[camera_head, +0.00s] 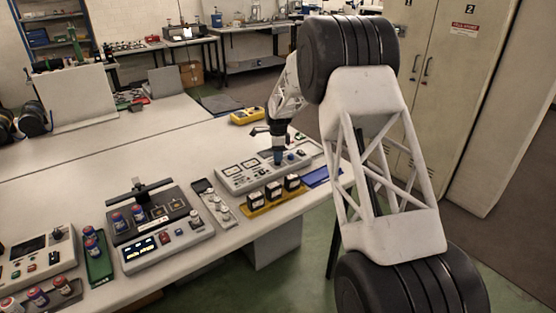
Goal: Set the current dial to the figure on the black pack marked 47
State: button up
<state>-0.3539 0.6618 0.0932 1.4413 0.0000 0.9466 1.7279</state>
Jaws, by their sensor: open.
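A grey panel (240,179) with white-faced meters, small buttons and a blue knob (290,156) stands near the table's front edge. I cannot tell which control is the current dial. Three black packs stand in a row on a yellow tray in front of the panel: left (253,201), middle (273,191) and right (292,183). Their pale labels are too small to read, so I cannot tell which is marked 47. My gripper (278,160) points down over the panel's right part, close to the knob. It is open, and I see nothing held. Its fingertips partly hide the panel.
A yellow meter (247,117) lies behind the panel, and a blue tray (321,177) lies right of the packs. A narrow strip with pale knobs (214,203) and a display box (165,247) stand to the left. The table behind them is mostly clear.

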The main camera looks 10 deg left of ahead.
jog(key=shift+f, duration=1.6)
jog(key=c, duration=0.9)
